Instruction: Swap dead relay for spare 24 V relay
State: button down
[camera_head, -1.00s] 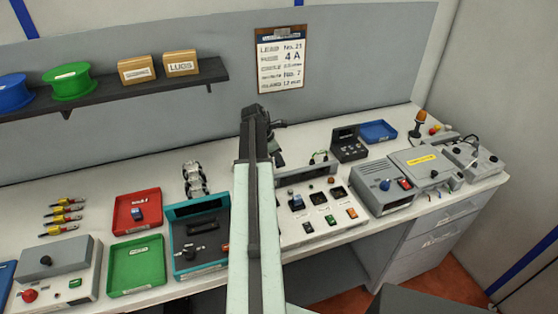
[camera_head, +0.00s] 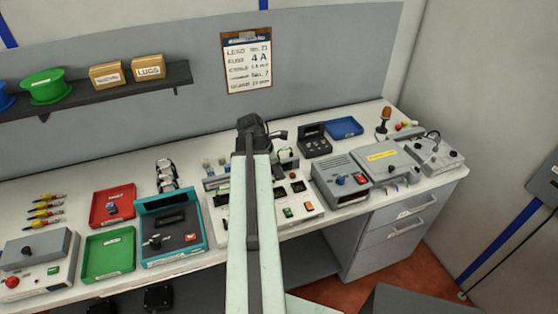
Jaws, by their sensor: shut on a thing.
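A small dark-blue relay (camera_head: 112,208) lies in the red tray (camera_head: 103,222) on the left part of the bench. The white test panel (camera_head: 315,204), with dark sockets and coloured switches, stands behind my arm, which hides its left middle part. No relay shows in the part I can see. My gripper (camera_head: 255,135) is over the back of the bench beyond the panel, seen from behind. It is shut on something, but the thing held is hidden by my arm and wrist.
The green tray (camera_head: 108,254) looks empty. A teal box (camera_head: 170,228) stands between the trays and the panel. A grey unit (camera_head: 340,181) with a red switch is right of the panel. A blue tray (camera_head: 345,127) and black box (camera_head: 314,139) stand behind.

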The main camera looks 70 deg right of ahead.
jog(key=f+b, duration=0.2)
jog(key=a+f+b, duration=0.1)
jog(key=f+b, duration=0.1)
jog(key=shift+s+a+f+b, duration=0.15)
jog(key=shift+a+f+b, duration=0.05)
jog(key=shift+f+b, duration=0.15)
jog(key=shift+f+b, duration=0.85)
dwell(2.0)
jog(key=shift+s+a+f, duration=0.1)
jog(key=shift+a+f, duration=0.05)
jog(key=shift+a, duration=0.05)
